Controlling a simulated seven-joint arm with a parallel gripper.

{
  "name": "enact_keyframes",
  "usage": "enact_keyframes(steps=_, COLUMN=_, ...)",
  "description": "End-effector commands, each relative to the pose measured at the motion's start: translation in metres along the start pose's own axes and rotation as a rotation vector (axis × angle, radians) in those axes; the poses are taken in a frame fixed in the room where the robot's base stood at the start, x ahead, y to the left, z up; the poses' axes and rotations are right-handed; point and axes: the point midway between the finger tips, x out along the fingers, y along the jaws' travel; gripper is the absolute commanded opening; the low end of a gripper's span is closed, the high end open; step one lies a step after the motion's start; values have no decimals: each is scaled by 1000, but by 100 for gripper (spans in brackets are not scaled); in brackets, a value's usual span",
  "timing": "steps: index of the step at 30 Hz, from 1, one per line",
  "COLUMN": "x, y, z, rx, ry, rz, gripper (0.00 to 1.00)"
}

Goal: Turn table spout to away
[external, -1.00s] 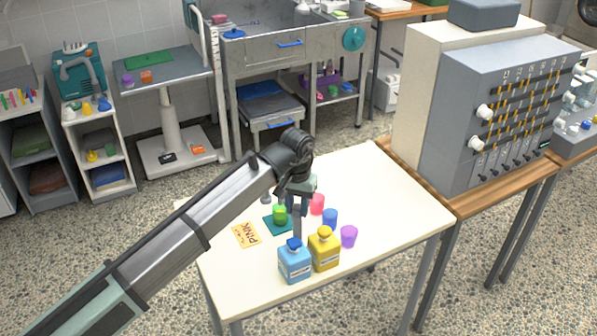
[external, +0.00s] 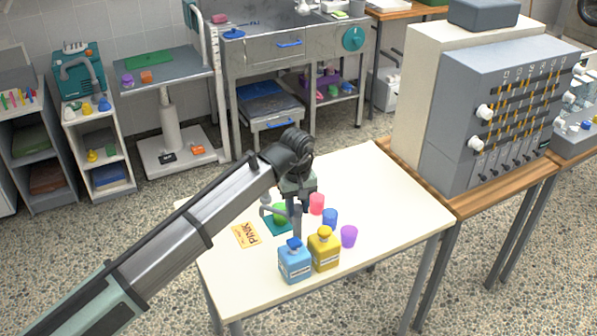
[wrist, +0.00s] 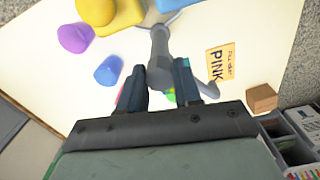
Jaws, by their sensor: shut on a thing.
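The table spout (external: 297,222) is a grey post with a curved grey arm (external: 266,212) that reaches left, over or in front of the green cup (external: 281,214). In the wrist view the spout's grey bar (wrist: 160,58) runs between my fingers, and a curved grey piece (wrist: 213,83) shows to the right. My gripper (external: 293,203) is shut on the spout; it also shows in the wrist view (wrist: 160,82). The green cup sits on a teal mat (external: 272,230). My gripper hides the upper part of the spout.
A red cup (external: 317,203), blue cup (external: 330,217) and purple cup (external: 349,236) stand right of the spout. A blue bottle (external: 294,263) and yellow bottle (external: 324,250) stand in front. A PINK card (external: 245,235) lies left. The table's right side (external: 400,205) is clear.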

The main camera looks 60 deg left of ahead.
Motion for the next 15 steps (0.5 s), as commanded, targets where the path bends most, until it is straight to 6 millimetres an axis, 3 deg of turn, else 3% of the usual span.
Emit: enact_keyframes(steps=15, x=0, y=0, z=0, rx=-488, ry=0, rz=0, gripper=0)
